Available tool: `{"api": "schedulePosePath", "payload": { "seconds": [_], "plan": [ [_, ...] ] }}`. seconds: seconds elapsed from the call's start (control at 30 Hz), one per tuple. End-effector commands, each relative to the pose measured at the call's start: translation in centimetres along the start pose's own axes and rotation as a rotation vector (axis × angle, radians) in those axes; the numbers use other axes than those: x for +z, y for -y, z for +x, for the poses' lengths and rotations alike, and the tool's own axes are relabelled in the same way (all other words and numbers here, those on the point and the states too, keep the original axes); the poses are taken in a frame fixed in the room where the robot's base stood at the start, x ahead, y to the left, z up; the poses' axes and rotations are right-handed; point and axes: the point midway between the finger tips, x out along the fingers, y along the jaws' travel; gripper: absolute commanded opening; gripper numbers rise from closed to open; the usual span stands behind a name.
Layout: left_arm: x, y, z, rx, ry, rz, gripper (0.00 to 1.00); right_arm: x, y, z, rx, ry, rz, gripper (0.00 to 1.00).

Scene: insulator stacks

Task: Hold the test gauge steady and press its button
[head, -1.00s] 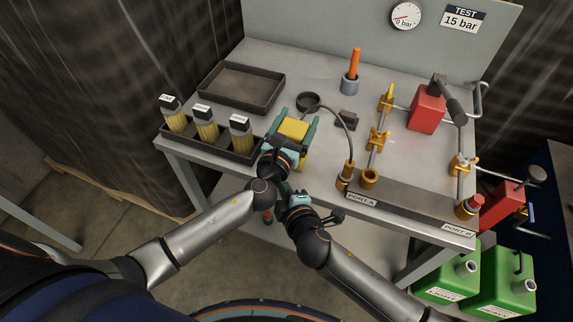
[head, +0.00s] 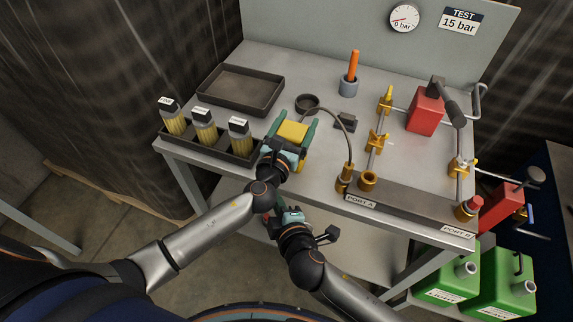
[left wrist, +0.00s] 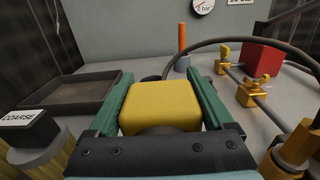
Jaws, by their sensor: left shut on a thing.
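The test gauge, which I take to be the rounded yellow block (head: 293,132), is at the table's front edge, right of the sample rack. In the left wrist view the yellow block (left wrist: 162,107) sits between two green fingers. My left gripper (head: 294,121) is shut on it. Its face and button do not show in either view; only the yellow casing and a dark part below it show. My right gripper (head: 290,214) is in front of the table edge, below and apart from the block. Its fingers are too small and turned away to tell open from shut.
A rack (head: 197,146) with three labelled yellow bottles stands left of the block, and an empty dark tray (head: 240,89) behind it. A black hose (head: 347,126) arches on the right near brass fittings. A wall dial (head: 404,18) reads about 0 bar.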

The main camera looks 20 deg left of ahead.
Motion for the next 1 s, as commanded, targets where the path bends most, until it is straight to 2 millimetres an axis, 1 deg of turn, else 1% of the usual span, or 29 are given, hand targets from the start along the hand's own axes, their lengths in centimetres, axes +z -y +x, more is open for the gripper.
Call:
{"api": "schedulePosePath", "payload": {
  "seconds": [0.07,0.1,0.2,0.43,0.53,0.67,0.8,0.9,1.0],
  "plan": [
    [-0.1,-0.1,0.0,0.001,-0.001,0.001,0.04,0.0,0.0,0.0,0.0,0.0,0.0,0.0],
    [-0.1,-0.1,0.0,0.001,-0.001,0.001,0.89,0.0,0.0,0.0,0.0,0.0,0.0,0.0],
    [-0.1,-0.1,0.0,0.001,-0.001,0.001,1.0,0.0,0.0,0.0,0.0,0.0,0.0,0.0],
    [0.0,0.0,-0.1,0.001,-0.001,0.001,1.0,0.0,0.0,0.0,0.0,0.0,0.0,0.0],
    [-0.1,-0.1,-0.7,0.0,-0.002,0.001,1.0,0.0,0.0,0.0,0.0,0.0,0.0,0.0],
    [-0.1,0.0,-2.6,-0.002,-0.003,0.001,1.0,0.0,0.0,0.0,0.0,0.0,0.0,0.0],
    [-0.2,0.0,-5.0,-0.001,-0.004,0.001,1.0,0.0,0.0,0.0,0.0,0.0,0.0,0.0],
    [-0.1,0.0,-6.3,0.0,-0.003,0.0,1.0,0.0,0.0,0.0,0.0,0.0,0.0,0.0],
    [-0.1,-0.1,-7.1,0.001,-0.002,0.001,1.0,0.0,0.0,0.0,0.0,0.0,0.0,0.0]
  ]
}}
